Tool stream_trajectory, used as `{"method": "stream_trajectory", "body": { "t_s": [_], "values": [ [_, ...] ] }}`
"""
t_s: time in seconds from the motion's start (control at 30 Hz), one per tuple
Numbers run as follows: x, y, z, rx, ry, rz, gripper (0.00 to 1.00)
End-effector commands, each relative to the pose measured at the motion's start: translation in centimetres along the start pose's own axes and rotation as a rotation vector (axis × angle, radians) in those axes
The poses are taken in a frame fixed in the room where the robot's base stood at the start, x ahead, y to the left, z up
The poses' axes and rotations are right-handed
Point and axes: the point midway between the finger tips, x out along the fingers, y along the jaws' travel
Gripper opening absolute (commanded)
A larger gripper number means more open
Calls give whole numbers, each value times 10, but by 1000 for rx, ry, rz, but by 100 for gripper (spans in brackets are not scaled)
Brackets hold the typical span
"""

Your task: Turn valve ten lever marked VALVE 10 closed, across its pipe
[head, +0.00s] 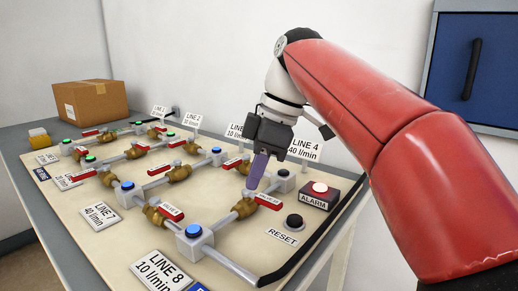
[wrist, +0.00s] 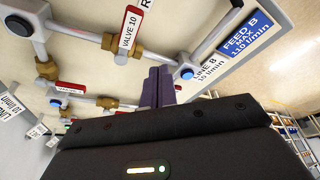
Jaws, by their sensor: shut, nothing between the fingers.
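The red VALVE 10 lever (wrist: 129,32) shows its label in the wrist view. It sits on a brass valve body (wrist: 137,50) and lies across its pipe (wrist: 82,35). In the head view the same lever (head: 268,201) points down to the right from its brass body (head: 244,208), crossing the pipe. My gripper (head: 253,185) has its purple fingers together and empty, pointing down just above the valve. In the wrist view the fingers (wrist: 158,80) are beside the lever, with a gap in the picture. Whether they touch the valve cannot be told.
The LINE 8 sign (head: 160,270) and a blue-topped block (head: 193,231) are in front. Several other pipes and red levers crowd the left. A cardboard box (head: 84,101) stands behind.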

Motion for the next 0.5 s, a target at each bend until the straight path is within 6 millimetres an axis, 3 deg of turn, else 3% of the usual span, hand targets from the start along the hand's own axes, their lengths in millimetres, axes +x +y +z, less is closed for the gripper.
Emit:
{"method": "stream_trajectory", "body": {
  "t_s": [0.2, 0.5],
  "values": [
    [-28, 8, -4, -2, 2, 1, 0],
    [-41, 10, -6, -1, 1, -1, 0]
  ]
}}
